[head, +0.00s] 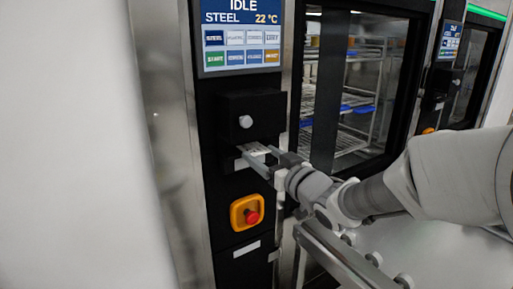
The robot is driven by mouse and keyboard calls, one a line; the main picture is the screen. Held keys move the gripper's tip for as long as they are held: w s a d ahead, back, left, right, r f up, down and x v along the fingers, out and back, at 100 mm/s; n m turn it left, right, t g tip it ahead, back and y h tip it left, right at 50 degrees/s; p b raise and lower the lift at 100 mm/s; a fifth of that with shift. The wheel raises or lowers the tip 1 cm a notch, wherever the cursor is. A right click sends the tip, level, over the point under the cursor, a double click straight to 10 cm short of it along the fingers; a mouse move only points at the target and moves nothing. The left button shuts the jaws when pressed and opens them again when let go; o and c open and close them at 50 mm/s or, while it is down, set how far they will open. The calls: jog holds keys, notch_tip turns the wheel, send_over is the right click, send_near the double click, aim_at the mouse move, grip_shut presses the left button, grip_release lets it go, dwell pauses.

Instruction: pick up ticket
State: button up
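The ticket (237,164) appears as a small white piece at the slot under a black box on the machine's dark front panel. My gripper (251,158) reaches in from the right, with its fingertips at the ticket. The fingers partly cover the slot and the ticket. I cannot tell from this view whether the fingers are closed on the ticket or only around it.
Above is a black box with a round knob (245,121) and a screen (241,36) reading IDLE, STEEL, 22 °C. Below is a red emergency button (252,216) on a yellow plate. A glass door (357,85) shows racks inside. A metal rail (345,262) runs below my arm.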

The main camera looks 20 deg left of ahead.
jog(key=c, duration=0.5)
jog(key=shift+r, duration=0.2)
jog(key=shift+c, duration=0.2)
